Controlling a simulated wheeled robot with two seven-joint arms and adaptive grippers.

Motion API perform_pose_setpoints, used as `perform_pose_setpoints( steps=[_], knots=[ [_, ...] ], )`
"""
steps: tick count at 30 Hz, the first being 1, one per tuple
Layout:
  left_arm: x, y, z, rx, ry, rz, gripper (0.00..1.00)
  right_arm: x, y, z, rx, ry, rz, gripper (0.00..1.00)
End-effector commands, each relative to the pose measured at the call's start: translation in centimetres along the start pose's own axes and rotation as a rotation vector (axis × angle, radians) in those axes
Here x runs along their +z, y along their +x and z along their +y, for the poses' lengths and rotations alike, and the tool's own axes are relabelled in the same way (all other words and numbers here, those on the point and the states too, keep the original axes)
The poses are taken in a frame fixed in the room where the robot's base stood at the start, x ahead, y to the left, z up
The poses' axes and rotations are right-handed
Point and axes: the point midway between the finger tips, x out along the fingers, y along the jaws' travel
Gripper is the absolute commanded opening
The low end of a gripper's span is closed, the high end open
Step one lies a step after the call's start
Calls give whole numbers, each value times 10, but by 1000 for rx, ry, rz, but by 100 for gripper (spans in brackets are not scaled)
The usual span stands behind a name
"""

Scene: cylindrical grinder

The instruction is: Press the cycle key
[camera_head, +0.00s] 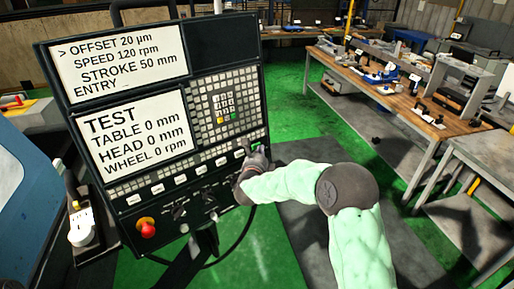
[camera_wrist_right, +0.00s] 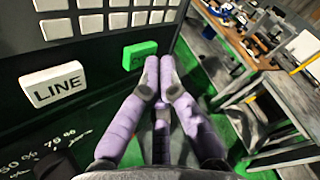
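The control panel (camera_head: 206,162) of the grinder stands at the left of the head view, with two white text screens and a grid of keys. A green key (camera_wrist_right: 138,55) is on the panel in the wrist view, its lettering partly hidden behind my fingers. It shows only partly at the panel's lower right in the head view. My right gripper (camera_wrist_right: 160,66) has its fingertips together, with nothing between them. The tips are at the right edge of the green key; I cannot tell whether they touch it. My left gripper is not in view.
A red emergency knob (camera_head: 147,230) is at the panel's lower left. A wooden workbench (camera_head: 400,105) with tools stands at the right. Green floor lies between.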

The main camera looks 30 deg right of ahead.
Motion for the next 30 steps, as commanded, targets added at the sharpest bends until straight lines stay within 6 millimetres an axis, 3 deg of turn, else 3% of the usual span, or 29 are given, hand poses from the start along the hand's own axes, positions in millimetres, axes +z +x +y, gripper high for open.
perform_pose_setpoints(
  steps=[30],
  knots=[
    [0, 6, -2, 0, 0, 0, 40, 4, 5, 4, 0, 0, -1, 0]
  ],
)
